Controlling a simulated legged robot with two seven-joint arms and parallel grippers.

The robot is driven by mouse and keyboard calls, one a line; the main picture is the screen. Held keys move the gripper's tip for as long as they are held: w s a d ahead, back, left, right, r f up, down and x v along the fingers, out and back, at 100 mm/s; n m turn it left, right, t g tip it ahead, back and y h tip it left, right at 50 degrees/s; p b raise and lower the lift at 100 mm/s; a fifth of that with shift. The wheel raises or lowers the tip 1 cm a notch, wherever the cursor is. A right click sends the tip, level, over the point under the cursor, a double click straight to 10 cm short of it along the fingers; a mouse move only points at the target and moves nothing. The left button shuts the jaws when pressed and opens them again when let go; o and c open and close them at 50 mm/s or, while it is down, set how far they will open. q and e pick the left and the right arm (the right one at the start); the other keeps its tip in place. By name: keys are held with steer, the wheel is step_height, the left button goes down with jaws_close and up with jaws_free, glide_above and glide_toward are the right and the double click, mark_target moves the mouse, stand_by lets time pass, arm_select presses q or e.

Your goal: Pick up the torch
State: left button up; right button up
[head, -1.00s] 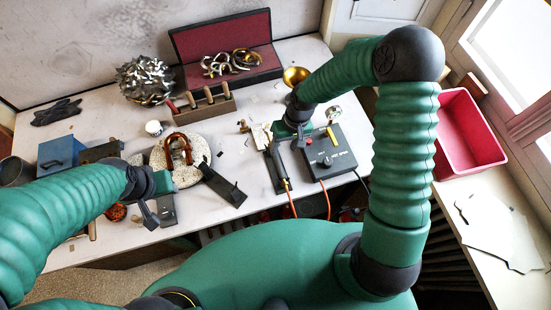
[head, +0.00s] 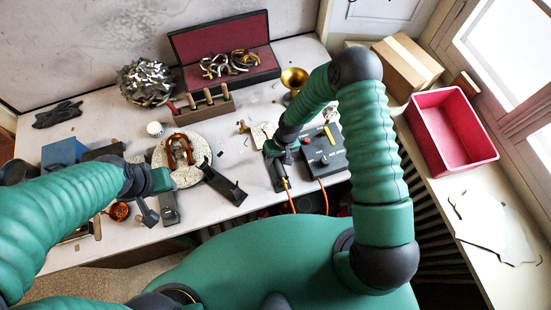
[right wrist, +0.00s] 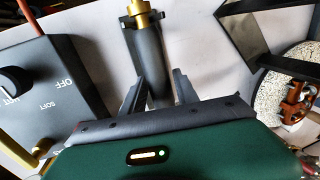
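The torch (head: 279,175) has a dark grey handle with a brass fitting and lies near the table's front edge, left of the dark control box. In the right wrist view the torch (right wrist: 150,50) runs down between the fingers of my right gripper (right wrist: 157,88). The fingers are apart, one on either side of the handle, with a visible gap on the right side. In the head view my right gripper (head: 272,153) is over the torch's far part and partly hides it. My left gripper (head: 153,212) hangs over the front left of the table, its finger opening unclear.
The control box (head: 324,158) stands close beside the torch, with orange hoses (head: 291,200) at the front edge. A round pale pad (head: 163,159) and an angled dark bracket (head: 222,184) lie to the left. A red bin (head: 452,135) stands on the right.

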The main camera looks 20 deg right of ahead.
steer(key=c, duration=0.5)
jaws_close()
